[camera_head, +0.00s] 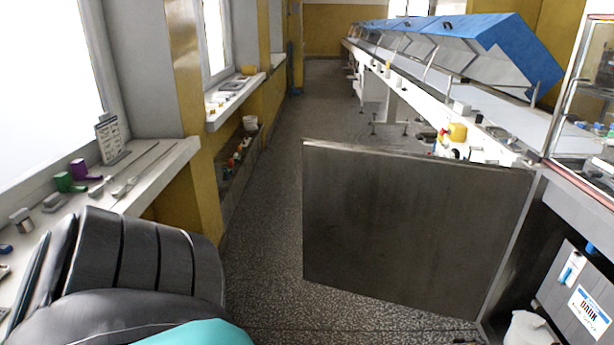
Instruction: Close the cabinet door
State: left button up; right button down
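The cabinet door (415,235) is a dark grey metal panel in the head view. It stands wide open, swung out to the left across the aisle, upright above the speckled floor. Its right edge is by the cabinet (515,245), under the right end of the long machine. The cabinet's opening shows to the right of the door. Inside it are a white bucket (528,330) and a label (589,306) with blue and dark print. The door hides part of the machine's lower side. Neither of my grippers shows in the view.
A long conveyor machine with blue covers (500,45) runs along the right. A window ledge (150,175) with small items lines the left, including a purple one (80,168). The speckled floor (265,240) left of the door is clear.

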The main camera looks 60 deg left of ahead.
aim_at(429, 233)
jog(key=i+j, duration=0.15)
jog(key=j, duration=0.4)
jog(key=i+j+u, duration=0.1)
jog(key=j, duration=0.45)
jog(key=i+j, duration=0.15)
jog(key=j, duration=0.4)
jog(key=i+j, duration=0.15)
jog(key=j, duration=0.4)
jog(key=i+j+u, duration=0.1)
jog(key=j, duration=0.45)
jog(key=i+j, duration=0.2)
jog(key=j, duration=0.35)
jog(key=i+j, duration=0.15)
jog(key=j, duration=0.35)
jog(key=i+j+u, duration=0.1)
jog(key=j, duration=0.45)
jog(key=l, duration=0.35)
jog(key=i+l, duration=0.1)
jog(key=l, duration=0.25)
